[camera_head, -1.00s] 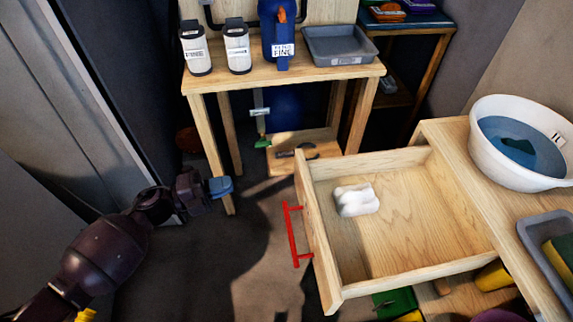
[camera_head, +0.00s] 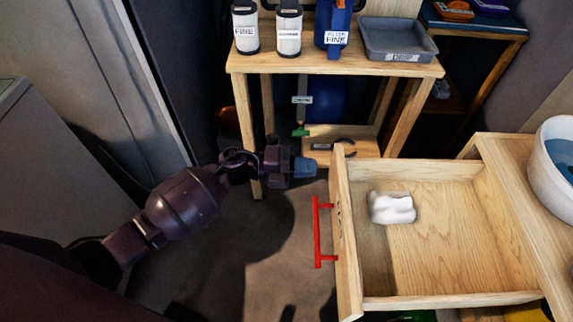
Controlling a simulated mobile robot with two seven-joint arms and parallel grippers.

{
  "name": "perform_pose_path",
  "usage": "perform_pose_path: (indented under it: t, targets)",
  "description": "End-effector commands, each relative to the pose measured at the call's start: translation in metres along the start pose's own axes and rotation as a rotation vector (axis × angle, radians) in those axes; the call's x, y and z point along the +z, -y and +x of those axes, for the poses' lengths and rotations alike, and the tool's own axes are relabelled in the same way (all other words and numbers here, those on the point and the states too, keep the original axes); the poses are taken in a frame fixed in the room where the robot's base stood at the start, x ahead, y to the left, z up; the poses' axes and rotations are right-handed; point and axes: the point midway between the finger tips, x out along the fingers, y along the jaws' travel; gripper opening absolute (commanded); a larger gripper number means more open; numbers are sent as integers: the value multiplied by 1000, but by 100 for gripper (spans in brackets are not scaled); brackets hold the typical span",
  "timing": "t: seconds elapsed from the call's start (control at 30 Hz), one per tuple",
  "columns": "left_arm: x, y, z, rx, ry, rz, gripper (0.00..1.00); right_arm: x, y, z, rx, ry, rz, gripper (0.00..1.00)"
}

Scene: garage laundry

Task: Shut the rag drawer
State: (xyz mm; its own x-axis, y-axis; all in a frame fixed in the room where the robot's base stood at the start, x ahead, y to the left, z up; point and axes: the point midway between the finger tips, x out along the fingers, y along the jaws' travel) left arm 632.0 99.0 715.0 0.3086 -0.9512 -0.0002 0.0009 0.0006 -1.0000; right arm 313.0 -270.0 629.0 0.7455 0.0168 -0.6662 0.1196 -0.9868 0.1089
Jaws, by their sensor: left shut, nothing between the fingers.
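The wooden rag drawer (camera_head: 455,240) is pulled out from the wooden unit (camera_head: 520,190) on the right. A white folded rag (camera_head: 392,208) lies inside it near the front panel (camera_head: 346,235). The red bar handle (camera_head: 317,232) is on the outer face of that panel, facing left. My left gripper (camera_head: 305,168) has blue fingertips, is shut and empty, and points right. It is to the left of the far end of the front panel and beyond the handle, apart from both as far as I can tell. My right gripper is not in view.
A white basin (camera_head: 558,165) stands on the unit. The floor (camera_head: 270,255) left of the handle is clear.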

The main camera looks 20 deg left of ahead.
Motion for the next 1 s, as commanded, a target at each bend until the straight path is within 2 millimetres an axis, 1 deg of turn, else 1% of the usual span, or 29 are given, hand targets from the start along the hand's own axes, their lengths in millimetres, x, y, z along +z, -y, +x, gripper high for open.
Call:
perform_pose_path:
  t: [0.03,0.1,0.3,0.6,0.87,1.0]
  targets:
    - [0,-2,7,-2,0,-4,0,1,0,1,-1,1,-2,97]
    - [0,-2,15,-1,-1,-2,0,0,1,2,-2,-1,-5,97]
    - [0,-1,28,1,1,-2,0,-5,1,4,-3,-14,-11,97]
    - [0,0,30,0,1,-1,0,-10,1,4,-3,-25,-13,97]
    - [0,0,32,0,0,-1,0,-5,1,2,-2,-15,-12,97]
    - [0,1,36,-1,-1,1,0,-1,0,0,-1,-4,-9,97]
